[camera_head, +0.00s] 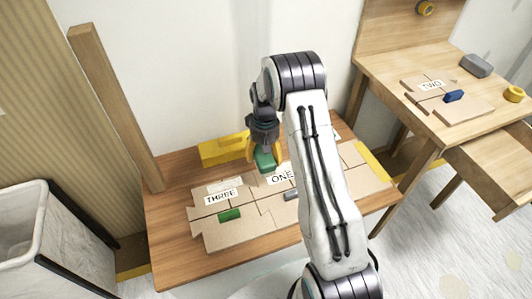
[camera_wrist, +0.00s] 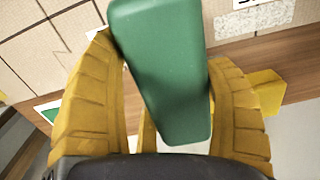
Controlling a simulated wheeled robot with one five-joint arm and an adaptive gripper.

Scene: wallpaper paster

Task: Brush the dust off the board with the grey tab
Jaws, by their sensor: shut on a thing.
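My gripper (camera_head: 264,160) has yellow fingers and is shut on a green block-like tool (camera_wrist: 165,70), which also shows in the head view (camera_head: 265,158). The tool is held above the table's back middle; its working end is not clear. The board labelled ONE (camera_head: 280,178) has a grey tab (camera_head: 291,195) at its front; my arm hides part of this board. To its left lies the board labelled THREE (camera_head: 250,222) with a green tab (camera_head: 229,214). A pale speckled patch (camera_wrist: 255,18) shows beside a label in the wrist view.
A yellow block (camera_head: 220,150) stands behind the boards. A post (camera_head: 115,105) and a bin (camera_head: 50,240) are at left. A second table at right holds a board labelled TWO (camera_head: 470,106) with a blue tab (camera_head: 454,96), a grey object (camera_head: 478,65) and a yellow roll (camera_head: 514,94).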

